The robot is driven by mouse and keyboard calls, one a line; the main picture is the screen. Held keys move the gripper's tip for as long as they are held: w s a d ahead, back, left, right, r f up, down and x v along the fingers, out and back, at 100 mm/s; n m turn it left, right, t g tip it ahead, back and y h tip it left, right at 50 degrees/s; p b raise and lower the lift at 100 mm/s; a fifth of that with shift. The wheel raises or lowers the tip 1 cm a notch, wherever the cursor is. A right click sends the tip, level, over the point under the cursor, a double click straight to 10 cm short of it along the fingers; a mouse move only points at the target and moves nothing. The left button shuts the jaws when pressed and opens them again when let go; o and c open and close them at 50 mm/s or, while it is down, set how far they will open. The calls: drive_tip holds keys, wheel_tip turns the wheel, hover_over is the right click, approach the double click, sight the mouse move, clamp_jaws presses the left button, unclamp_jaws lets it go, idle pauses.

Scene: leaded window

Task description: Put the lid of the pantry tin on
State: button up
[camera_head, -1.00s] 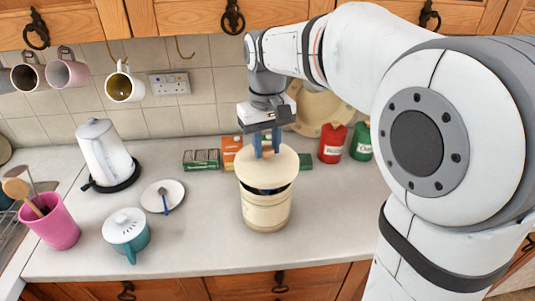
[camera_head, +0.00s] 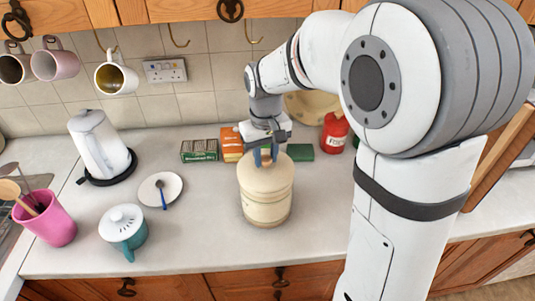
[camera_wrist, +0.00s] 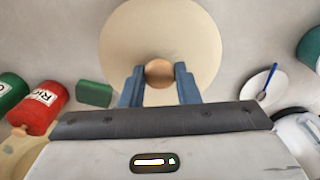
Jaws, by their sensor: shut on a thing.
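The pantry tin (camera_head: 266,208) is a cream cylinder standing upright on the counter. Its cream lid (camera_head: 258,180) sits level on the tin's top, with no dark gap showing between them in the head view. My gripper (camera_head: 266,158) is above the tin, pointing down, its blue fingers shut on the lid's knob. In the wrist view the round lid (camera_wrist: 205,40) fills the top middle, and its wooden knob (camera_wrist: 159,72) lies between the fingertips (camera_wrist: 159,85). The lid hides the tin's opening.
Behind the tin are small boxes, green (camera_head: 199,151) and orange (camera_head: 231,143), and a red canister (camera_head: 334,133). To the left are a saucer with a spoon (camera_head: 172,184), a teal lidded pot (camera_head: 124,228), a kettle (camera_head: 97,143) and a pink utensil pot (camera_head: 47,222). Mugs (camera_head: 116,76) hang above.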

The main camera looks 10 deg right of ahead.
sight(266, 158)
drive_tip(key=shift+f, duration=0.25)
drive_tip(key=o, duration=1)
drive_tip(key=shift+f, duration=0.1)
drive_tip(key=shift+c, duration=0.2)
wheel_tip(266, 158, up, 11)
drive_tip(key=b, duration=0.1)
drive_tip(key=s+d+f+m+t, duration=0.1)
drive_tip(key=s+d+f, duration=0.2)
drive_tip(key=s, duration=0.6)
drive_tip(key=s+d+f+m+t, duration=0.2)
drive_tip(key=s+d+f, duration=0.1)
drive_tip(key=s+d, duration=0.4)
drive_tip(key=shift+s+f+m+t, duration=0.15)
drive_tip(key=shift+s+m+t, duration=0.15)
drive_tip(key=shift+s, duration=0.55)
drive_tip(key=shift+d+f, duration=0.1)
